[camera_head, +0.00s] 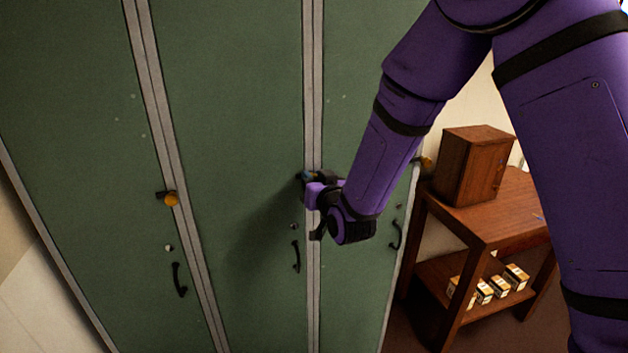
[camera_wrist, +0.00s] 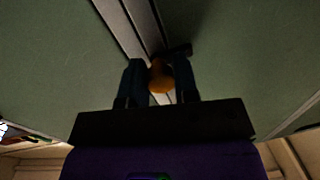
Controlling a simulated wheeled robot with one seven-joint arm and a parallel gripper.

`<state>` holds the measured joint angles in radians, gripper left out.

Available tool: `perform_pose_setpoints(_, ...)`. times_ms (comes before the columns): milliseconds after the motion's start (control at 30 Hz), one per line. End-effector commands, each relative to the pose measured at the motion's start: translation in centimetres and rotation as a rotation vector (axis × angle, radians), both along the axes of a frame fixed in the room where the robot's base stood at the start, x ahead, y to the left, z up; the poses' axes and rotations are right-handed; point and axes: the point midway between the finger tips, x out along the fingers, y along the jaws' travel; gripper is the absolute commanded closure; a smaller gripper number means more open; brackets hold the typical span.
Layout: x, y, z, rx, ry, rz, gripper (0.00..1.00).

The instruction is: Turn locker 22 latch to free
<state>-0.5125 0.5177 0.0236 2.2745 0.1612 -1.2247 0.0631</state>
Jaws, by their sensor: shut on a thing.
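Three green locker doors stand side by side, and no number can be read on them. My gripper (camera_head: 307,177) is at the grey strip on the right of the middle door (camera_head: 240,120). In the wrist view my gripper (camera_wrist: 159,68) has its two dark fingers on either side of an orange latch knob (camera_wrist: 161,80), shut on it. A short dark latch bar (camera_wrist: 179,50) sticks out to the right behind the knob. In the head view my gripper hides most of this latch, so its angle is hard to tell there.
Another latch with an orange knob (camera_head: 171,199) is on the left door's edge, and a third (camera_head: 427,162) is at the far right edge. Black door handles (camera_head: 296,257) sit below. A wooden table (camera_head: 500,215) with a small cabinet (camera_head: 474,165) stands to the right.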

Motion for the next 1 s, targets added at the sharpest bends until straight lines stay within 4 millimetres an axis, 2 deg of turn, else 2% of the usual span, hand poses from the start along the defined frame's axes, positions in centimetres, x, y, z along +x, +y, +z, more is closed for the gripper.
perform_pose_setpoints(267,-0.01,0.00,0.01,-0.143,-0.041,0.000,0.95)
perform_pose_setpoints(1000,-0.09,0.11,0.03,-0.809,-0.233,0.002,0.95)
